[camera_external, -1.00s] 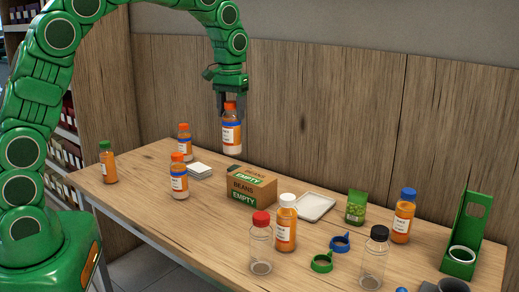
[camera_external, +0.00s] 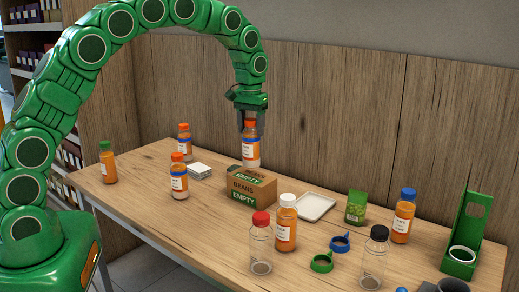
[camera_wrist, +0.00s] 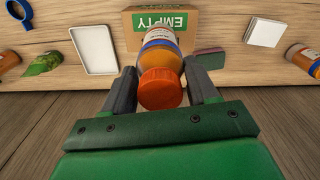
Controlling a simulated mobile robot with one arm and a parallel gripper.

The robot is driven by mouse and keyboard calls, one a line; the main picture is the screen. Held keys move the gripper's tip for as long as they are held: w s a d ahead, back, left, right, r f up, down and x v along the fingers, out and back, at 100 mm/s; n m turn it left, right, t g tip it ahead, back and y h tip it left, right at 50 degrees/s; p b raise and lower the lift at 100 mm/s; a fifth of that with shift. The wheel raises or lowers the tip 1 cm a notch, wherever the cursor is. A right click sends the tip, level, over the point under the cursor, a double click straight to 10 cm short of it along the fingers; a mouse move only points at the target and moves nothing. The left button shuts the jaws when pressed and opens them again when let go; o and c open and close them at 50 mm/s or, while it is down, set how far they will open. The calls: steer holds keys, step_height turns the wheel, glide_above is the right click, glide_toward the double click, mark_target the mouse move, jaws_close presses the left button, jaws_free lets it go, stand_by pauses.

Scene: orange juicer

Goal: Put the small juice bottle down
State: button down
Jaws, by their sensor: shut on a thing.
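The small juice bottle (camera_external: 251,150) has an orange cap, a blue band and a white label. My gripper (camera_external: 250,125) is shut on it near the cap and holds it upright. In the external view the bottle appears at the back edge of the "EMPTY" beans box (camera_external: 251,187); I cannot tell whether it touches the box. In the wrist view the bottle (camera_wrist: 163,75) sits between the two fingers (camera_wrist: 163,88), with the box (camera_wrist: 130,25) beyond it.
Two similar orange-capped bottles (camera_external: 179,180) (camera_external: 184,142) and a stack of white cards (camera_external: 199,171) stand left of the box. A white tray (camera_external: 315,207) lies to its right. Several bottles and rings crowd the front right. The table's left front (camera_external: 150,190) is clear.

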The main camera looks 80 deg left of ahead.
mark_target(251, 136)
steer(key=shift+f, duration=1.6)
steer(key=shift+c, duration=1.5)
jaws_free()
steer(key=shift+f, duration=0.1)
step_height(251, 136, up, 12)
steer(key=shift+r, duration=0.15)
